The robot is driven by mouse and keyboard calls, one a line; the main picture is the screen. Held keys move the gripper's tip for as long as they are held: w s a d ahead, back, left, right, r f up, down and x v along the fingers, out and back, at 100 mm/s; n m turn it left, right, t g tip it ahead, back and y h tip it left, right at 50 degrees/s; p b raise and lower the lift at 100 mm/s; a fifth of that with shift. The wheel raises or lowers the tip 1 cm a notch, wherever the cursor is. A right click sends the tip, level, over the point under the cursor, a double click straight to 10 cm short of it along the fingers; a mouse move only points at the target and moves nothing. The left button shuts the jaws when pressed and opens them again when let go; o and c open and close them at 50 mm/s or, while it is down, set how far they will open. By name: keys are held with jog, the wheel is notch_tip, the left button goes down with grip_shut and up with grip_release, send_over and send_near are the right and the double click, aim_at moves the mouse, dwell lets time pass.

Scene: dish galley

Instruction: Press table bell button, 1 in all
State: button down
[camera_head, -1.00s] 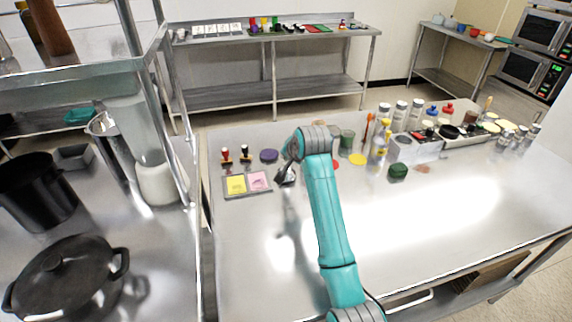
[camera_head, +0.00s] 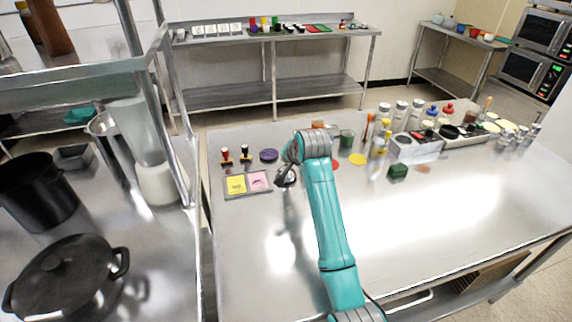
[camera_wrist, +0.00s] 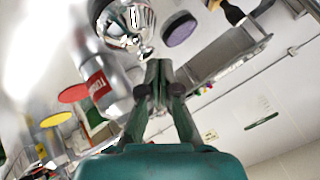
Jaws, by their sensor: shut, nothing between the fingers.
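The table bell (camera_wrist: 122,20) is a shiny silver dome at the top of the wrist view. Its small button (camera_wrist: 144,50) points toward my fingertips. My gripper (camera_wrist: 158,66) is shut and empty, with its tips very close to the button; I cannot tell whether they touch. In the head view my gripper (camera_head: 283,181) is low over the steel table (camera_head: 400,225), beside the yellow and pink pads. There the bell is mostly hidden by my gripper and wrist.
A tray with yellow and pink pads (camera_head: 236,185) lies left of my gripper. A purple disc (camera_head: 268,155) and two stamps (camera_head: 245,153) stand behind it. Bottles and a condiment rack (camera_head: 416,147) are to the right. The table's front is clear.

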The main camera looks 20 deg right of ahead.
aim_at(287, 165)
jog(key=shift+f, duration=0.4)
dwell(0.3)
jog(key=shift+r, duration=0.95)
jog(key=shift+r, duration=0.1)
jog(key=shift+r, duration=2.4)
